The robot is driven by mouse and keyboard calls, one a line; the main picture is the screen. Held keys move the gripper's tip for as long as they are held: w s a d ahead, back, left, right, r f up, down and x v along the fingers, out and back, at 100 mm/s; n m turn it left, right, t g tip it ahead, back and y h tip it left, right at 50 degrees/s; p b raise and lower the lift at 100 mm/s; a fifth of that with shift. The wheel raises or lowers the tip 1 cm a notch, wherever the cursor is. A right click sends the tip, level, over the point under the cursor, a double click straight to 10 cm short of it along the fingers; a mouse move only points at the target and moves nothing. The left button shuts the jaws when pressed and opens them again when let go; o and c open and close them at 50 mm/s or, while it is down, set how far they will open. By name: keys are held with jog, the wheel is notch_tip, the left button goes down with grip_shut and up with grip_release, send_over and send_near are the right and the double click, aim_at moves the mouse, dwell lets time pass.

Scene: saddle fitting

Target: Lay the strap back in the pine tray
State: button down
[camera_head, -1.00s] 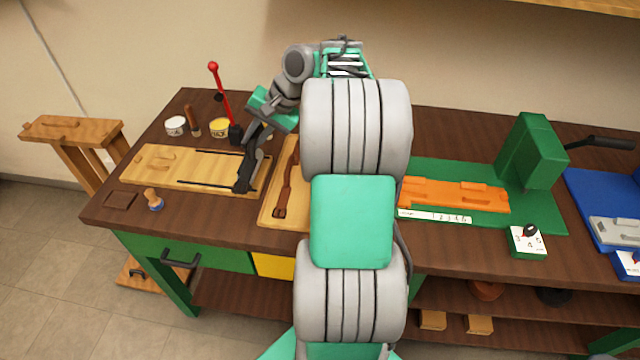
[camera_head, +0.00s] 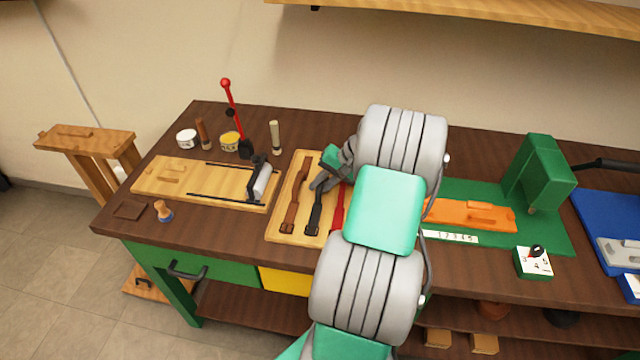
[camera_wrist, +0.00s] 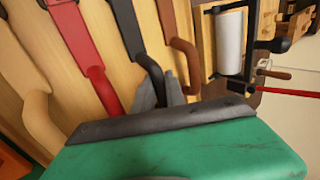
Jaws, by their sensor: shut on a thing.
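The pine tray (camera_head: 276,223) lies on the bench with straps side by side in it. The brown strap (camera_head: 293,208) is at its left, the black strap (camera_head: 315,212) beside it, and the red strap (camera_head: 338,212) is partly behind my arm. My gripper (camera_head: 319,183) is low over the tray, shut on the upper end of the black strap. In the wrist view the black strap (camera_wrist: 128,28) runs between the red strap (camera_wrist: 75,35) and the brown strap (camera_wrist: 170,22); its end bends up into the fingers (camera_wrist: 158,94). I cannot tell whether its full length touches the tray. A tan strap (camera_wrist: 38,118) lies beyond the red one.
Left of the tray is a wooden board (camera_head: 215,182) with a white roller (camera_head: 262,182). Behind it stand tins (camera_head: 231,140) and a red-knobbed lever (camera_head: 231,105). To the right is a green machine (camera_head: 540,170) with an orange block (camera_head: 470,213).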

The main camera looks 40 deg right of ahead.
jog(key=shift+f, duration=0.1)
jog(key=c, duration=1.4)
grip_release()
